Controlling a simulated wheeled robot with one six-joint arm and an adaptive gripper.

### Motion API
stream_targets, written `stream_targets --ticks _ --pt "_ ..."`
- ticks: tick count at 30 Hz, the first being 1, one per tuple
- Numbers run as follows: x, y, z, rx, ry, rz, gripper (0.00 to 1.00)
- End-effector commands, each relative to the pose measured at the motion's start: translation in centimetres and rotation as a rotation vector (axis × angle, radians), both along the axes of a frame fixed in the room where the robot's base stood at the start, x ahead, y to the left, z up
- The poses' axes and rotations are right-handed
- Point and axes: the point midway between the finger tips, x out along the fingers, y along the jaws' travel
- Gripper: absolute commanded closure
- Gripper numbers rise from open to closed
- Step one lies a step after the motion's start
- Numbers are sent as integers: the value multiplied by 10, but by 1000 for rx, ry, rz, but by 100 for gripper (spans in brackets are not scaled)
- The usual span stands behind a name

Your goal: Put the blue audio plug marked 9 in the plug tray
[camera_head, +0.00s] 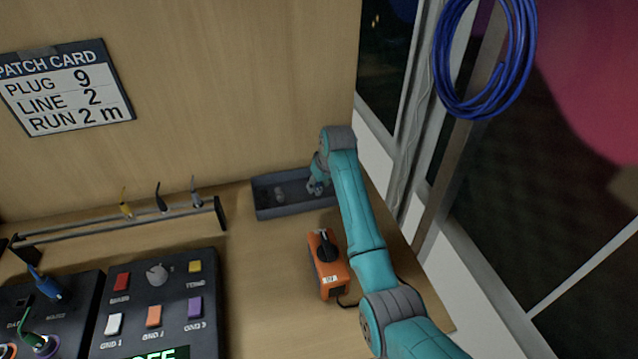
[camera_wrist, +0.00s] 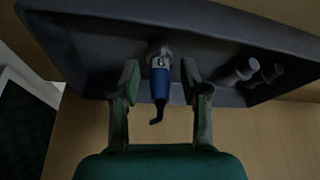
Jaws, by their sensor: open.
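A blue audio plug (camera_wrist: 160,86) with a silver collar and a white tag is in the wrist view. The tag's figure looks like a 6 or an upside-down 9. The plug is between the fingers of my gripper (camera_wrist: 162,84), which are open with a gap on both sides. Its silver end is over the inside of the dark grey plug tray (camera_wrist: 75,60), and its cable tail points back toward my wrist. I cannot tell whether it rests on the tray floor. In the head view my gripper (camera_head: 317,187) is at the right end of the tray (camera_head: 290,212).
Two pale plugs (camera_wrist: 252,72) lie in the tray, to the right in the wrist view. An orange box (camera_head: 327,268) stands in front of the tray. A rack (camera_head: 150,215) with several plugs and a switch panel (camera_head: 160,310) are at left. A patch card (camera_head: 66,90) reads plug 9.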

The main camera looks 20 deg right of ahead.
Motion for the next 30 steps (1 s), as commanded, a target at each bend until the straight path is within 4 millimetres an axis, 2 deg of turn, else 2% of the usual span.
stream_targets --ticks 5,15,21,30 --pt "-3 -1 11 0 -2 0 55" --pt "-27 -7 71 0 -3 1 55" --pt "-38 -10 100 0 -3 0 55" --pt "-44 -12 113 0 0 0 55"
